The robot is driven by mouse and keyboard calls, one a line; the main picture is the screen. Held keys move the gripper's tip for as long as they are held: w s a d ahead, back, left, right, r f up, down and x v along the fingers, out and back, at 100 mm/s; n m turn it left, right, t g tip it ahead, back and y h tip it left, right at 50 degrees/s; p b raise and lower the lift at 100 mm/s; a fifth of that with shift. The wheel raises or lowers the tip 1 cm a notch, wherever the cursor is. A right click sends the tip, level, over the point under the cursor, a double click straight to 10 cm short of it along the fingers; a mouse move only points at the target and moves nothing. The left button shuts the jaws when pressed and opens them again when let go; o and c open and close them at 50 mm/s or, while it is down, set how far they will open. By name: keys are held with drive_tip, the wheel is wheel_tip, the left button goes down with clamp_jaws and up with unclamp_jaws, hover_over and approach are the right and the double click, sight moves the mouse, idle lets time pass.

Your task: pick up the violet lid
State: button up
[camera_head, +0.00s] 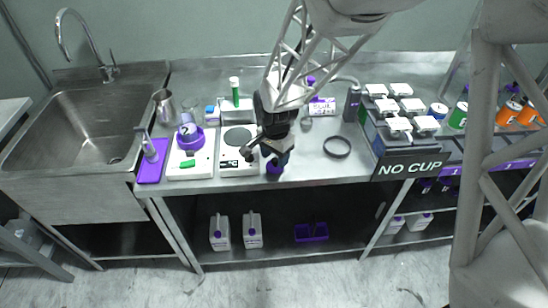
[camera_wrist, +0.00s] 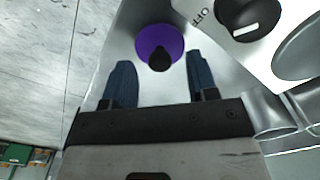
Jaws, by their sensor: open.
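The violet lid (camera_wrist: 148,38) is round with a black knob and lies near the front edge of the steel counter. In the head view the violet lid (camera_head: 274,169) shows just below my gripper (camera_head: 273,160), partly hidden by it. My gripper (camera_wrist: 160,62) is open and points down over the lid. In the wrist view its two dark blue fingers stand either side of the black knob, with the violet disc mostly beyond the fingertips. Nothing is held. I cannot tell the exact height of the fingertips above the lid.
A white hotplate device with a black dial (camera_wrist: 248,18) stands close beside the lid. A second white device (camera_head: 200,168) and a violet tray (camera_head: 150,175) are further left. A black ring (camera_head: 337,147) lies right, before the NO CUP rack (camera_head: 412,166). The counter between ring and lid is clear.

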drive_tip(key=shift+f, duration=1)
drive_tip(key=shift+c, duration=0.4)
drive_tip(key=c, duration=0.9)
